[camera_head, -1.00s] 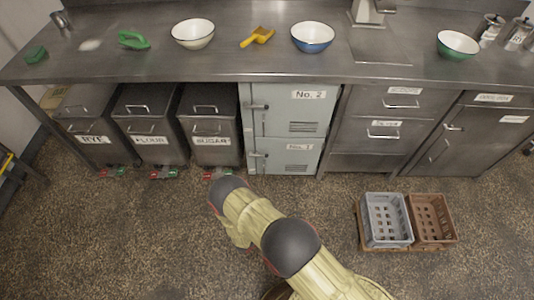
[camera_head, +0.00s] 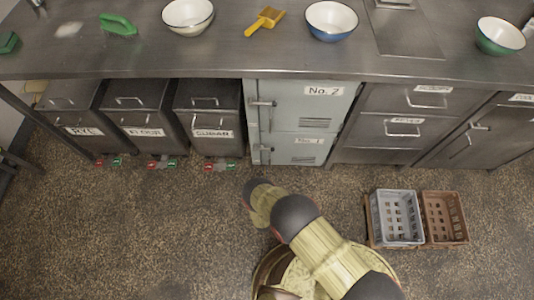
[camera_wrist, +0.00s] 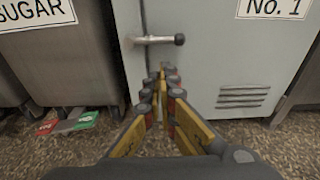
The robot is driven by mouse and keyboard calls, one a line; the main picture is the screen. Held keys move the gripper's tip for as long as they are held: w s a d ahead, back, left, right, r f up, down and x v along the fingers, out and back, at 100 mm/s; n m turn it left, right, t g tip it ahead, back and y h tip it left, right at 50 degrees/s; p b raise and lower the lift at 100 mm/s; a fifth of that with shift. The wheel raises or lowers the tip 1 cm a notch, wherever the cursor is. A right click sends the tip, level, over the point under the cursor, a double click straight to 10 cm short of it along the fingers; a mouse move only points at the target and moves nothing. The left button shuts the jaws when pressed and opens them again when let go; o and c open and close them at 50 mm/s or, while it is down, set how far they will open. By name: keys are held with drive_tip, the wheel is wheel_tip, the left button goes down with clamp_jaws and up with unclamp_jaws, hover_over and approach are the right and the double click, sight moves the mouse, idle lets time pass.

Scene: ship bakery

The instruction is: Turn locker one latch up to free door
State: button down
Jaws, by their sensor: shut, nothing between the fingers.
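Locker one is the lower pale grey-green door (camera_head: 296,150) labelled "No. 1", under the counter in the head view; it also fills the middle and right of the wrist view (camera_wrist: 215,60). Its latch is a metal bar handle with a dark knob end (camera_wrist: 160,40), lying horizontal across the door's left edge; it shows small in the head view (camera_head: 266,149). My gripper (camera_wrist: 168,72) is shut and empty, its fingertips just below the latch in the picture. Whether they touch the latch or door I cannot tell. In the head view my arm hides the gripper.
Locker two (camera_head: 300,104) sits directly above with its own horizontal latch. The sugar bin (camera_head: 210,115) stands left of the lockers, with coloured pedals (camera_wrist: 70,122) at its foot. Grey (camera_head: 397,218) and brown (camera_head: 444,218) crates lie on the floor at right.

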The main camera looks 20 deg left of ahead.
drive_tip(key=b+x, duration=0.3)
drive_tip(key=x, duration=0.7)
drive_tip(key=shift+s+r, duration=0.1)
idle(0.6)
